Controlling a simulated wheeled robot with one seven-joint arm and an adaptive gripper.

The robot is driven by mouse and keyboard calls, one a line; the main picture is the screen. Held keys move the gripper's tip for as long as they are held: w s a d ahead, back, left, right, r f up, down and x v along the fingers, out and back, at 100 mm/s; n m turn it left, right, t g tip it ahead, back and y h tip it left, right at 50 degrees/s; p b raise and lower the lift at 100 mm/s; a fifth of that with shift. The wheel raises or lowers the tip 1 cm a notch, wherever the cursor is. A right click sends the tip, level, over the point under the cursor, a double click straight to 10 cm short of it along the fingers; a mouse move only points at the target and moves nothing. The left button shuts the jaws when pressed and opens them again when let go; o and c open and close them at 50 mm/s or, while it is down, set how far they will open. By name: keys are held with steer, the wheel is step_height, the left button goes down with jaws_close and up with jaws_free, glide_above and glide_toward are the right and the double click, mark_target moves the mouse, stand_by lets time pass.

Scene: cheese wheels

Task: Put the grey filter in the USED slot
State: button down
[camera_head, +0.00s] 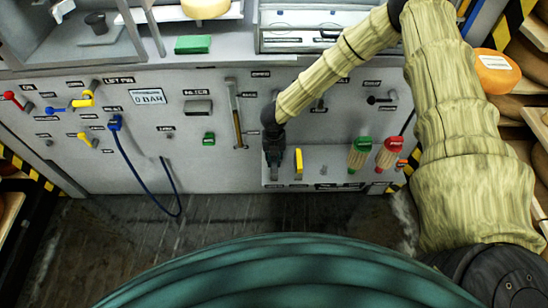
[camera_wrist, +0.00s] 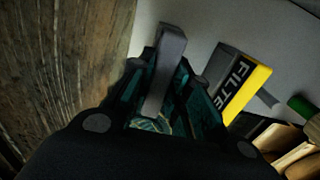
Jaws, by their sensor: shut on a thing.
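My gripper (camera_head: 273,158) is low at the left part of the light shelf area on the front of the machine. In the wrist view my gripper (camera_wrist: 163,82) has its two dark green fingers on either side of a grey bar-like block, the grey filter (camera_wrist: 170,57), and is shut on it. The filter sticks out beyond the fingertips. In the head view the filter is hidden or too dark to tell from my gripper. A yellow-edged block marked FILTER (camera_wrist: 236,85) stands just right of it; its yellow edge shows in the head view (camera_head: 298,164). I cannot read which slot is USED.
A green-topped brush-like tool (camera_head: 360,152) and a red-topped one (camera_head: 389,153) are right of the yellow filter. Knobs, levers and a blue hose (camera_head: 140,170) are on the panel to the left. Wooden shelves with cheese wheels (camera_head: 497,72) stand at the right.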

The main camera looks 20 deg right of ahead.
steer(key=shift+f, duration=0.1)
steer(key=c, duration=1.3)
jaws_free()
steer(key=shift+o, duration=0.2)
step_height(320, 180, up, 12)
